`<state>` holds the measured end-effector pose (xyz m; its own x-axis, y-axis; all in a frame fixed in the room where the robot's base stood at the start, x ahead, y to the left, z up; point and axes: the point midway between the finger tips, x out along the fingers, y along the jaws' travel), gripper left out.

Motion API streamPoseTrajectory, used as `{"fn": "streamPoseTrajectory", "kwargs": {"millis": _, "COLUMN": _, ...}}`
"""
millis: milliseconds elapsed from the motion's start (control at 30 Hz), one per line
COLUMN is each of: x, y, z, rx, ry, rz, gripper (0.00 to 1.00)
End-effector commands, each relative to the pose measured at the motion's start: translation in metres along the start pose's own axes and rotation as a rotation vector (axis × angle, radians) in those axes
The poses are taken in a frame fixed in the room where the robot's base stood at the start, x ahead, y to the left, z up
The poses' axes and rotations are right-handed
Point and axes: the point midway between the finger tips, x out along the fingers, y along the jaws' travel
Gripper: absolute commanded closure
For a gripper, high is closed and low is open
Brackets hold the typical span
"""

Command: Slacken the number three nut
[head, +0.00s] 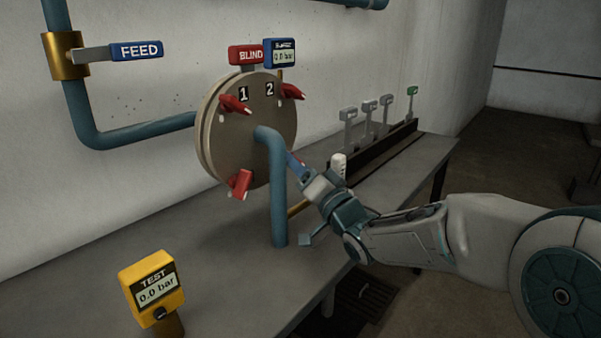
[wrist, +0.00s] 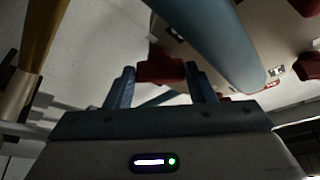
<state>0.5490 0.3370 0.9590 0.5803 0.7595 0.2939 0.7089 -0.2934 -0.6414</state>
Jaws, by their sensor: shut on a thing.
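A round beige cover (head: 215,140) stands on the bench with red wing nuts around its rim. Nut 1 (head: 235,104) is at upper left and nut 2 (head: 292,92) at upper right, each beside its number plate. Another red nut (head: 240,183) is at lower left; its number does not show. My gripper (head: 292,160) is at the cover's lower right, beside the blue pipe (head: 278,200). In the wrist view its fingers are shut on a red nut (wrist: 160,70). That nut is hidden in the head view, and I cannot read its number.
A FEED lever (head: 136,51), a red BLIND tag (head: 245,55) and a blue gauge (head: 280,53) are around the cover. A yellow TEST gauge (head: 153,282) reads 0.0 bar. Several tagged levers (head: 368,112) line the bench's back right.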

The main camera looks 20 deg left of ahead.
Motion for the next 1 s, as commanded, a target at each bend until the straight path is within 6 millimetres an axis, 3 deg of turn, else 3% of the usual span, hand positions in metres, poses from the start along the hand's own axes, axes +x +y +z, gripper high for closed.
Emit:
{"fn": "streamPoseTrajectory", "kwargs": {"millis": 300, "x": -0.0005, "y": 0.0009, "z": 0.0012, "rx": 0.000, "ry": -0.003, "rz": 0.002, "gripper": 0.74}}
{"fn": "streamPoseTrajectory", "kwargs": {"millis": 333, "x": -0.0005, "y": 0.0009, "z": 0.0012, "rx": 0.000, "ry": -0.003, "rz": 0.002, "gripper": 0.48}}
{"fn": "streamPoseTrajectory", "kwargs": {"millis": 400, "x": -0.0004, "y": 0.0008, "z": 0.0010, "rx": 0.000, "ry": -0.003, "rz": 0.002, "gripper": 0.29}}
{"fn": "streamPoseTrajectory", "kwargs": {"millis": 1000, "x": 0.0011, "y": -0.0032, "z": -0.0017, "rx": 0.034, "ry": -0.002, "rz": 0.013, "gripper": 0.29}}
